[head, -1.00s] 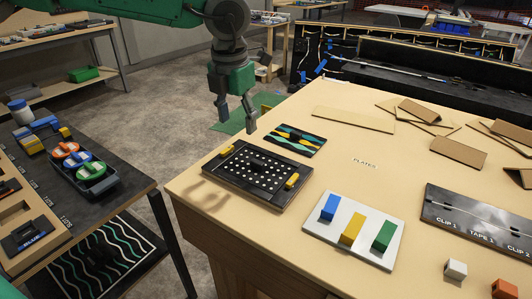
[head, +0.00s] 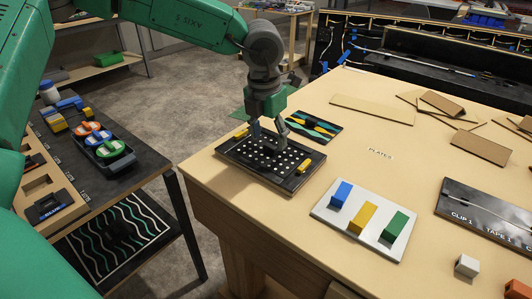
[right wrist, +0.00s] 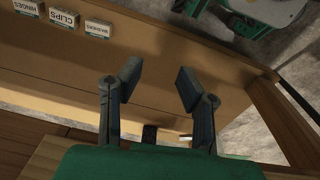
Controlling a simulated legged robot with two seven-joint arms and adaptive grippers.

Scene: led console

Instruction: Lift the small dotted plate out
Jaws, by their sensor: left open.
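The small dotted plate (head: 262,163) is black with white dots. It lies flat in a dark frame with a yellow piece at each of two opposite sides, near the table's left corner in the head view. My left gripper (head: 268,138) points down over the plate with its fingers apart, holding nothing that I can see.
A plate with coloured wavy shapes (head: 314,126) lies just behind the frame. A pale board (head: 350,222) with blue, yellow and green blocks stands to the right. A dark side table (head: 130,180) with a tray of coloured round pieces is at left. Table between these is clear.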

